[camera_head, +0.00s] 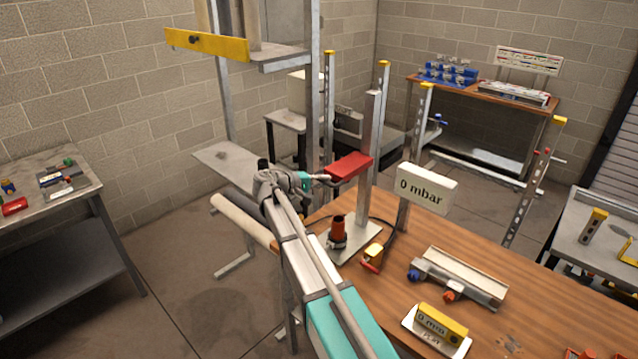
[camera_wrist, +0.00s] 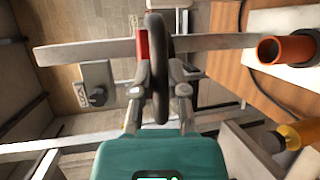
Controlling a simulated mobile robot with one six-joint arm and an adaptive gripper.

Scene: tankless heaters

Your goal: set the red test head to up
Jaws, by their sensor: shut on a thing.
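The red test head (camera_head: 350,167) is a red block on the upright grey column (camera_head: 370,140), above the bench's far left part. In the wrist view only a narrow red strip of it (camera_wrist: 142,45) shows, behind a black handle (camera_wrist: 158,65). My gripper (camera_wrist: 158,92) has its two fingers closed on this black handle, one on each side. In the head view my gripper (camera_head: 308,180) is just left of the red head, at about its height. The grip itself is too small to make out there.
An orange-red tube (camera_head: 337,228) stands on the column's base plate (camera_head: 352,243), below the head. A yellow-ended part (camera_head: 372,256) lies beside it. A "0 mbar" display (camera_head: 427,188) and a grey rail fixture (camera_head: 462,277) are to the right. A yellow "0 mm" gauge (camera_head: 442,324) sits near the front.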

